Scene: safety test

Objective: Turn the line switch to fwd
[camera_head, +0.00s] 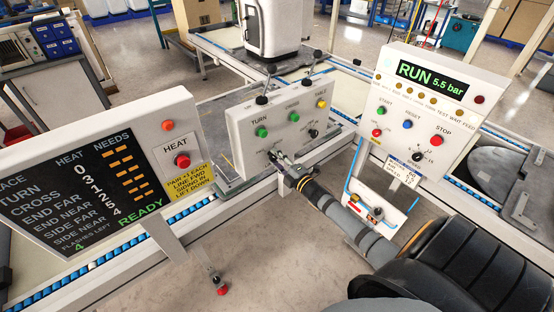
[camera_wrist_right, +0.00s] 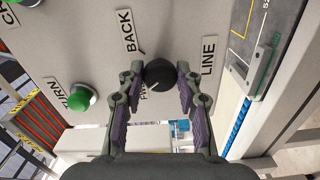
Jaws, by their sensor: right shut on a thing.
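The line switch is a round black knob (camera_wrist_right: 158,74) on the pale front of the middle panel, with LINE, BACK and partly hidden FWD labels around it in the right wrist view. My right gripper (camera_wrist_right: 158,80) is shut on this knob, one finger on each side. Which label the knob points to I cannot tell for sure. In the head view my right gripper (camera_head: 277,158) reaches the lower part of the middle panel (camera_head: 240,128) and hides much of the switch. My left gripper is not in view.
A green TURN button (camera_wrist_right: 82,97) sits near the knob. A second black knob (camera_head: 313,133) is on the panel's right. A HEAT panel (camera_head: 178,190) with a red button stands left. A panel with a RUN display (camera_head: 432,78), reading 5.5 bar, stands right.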

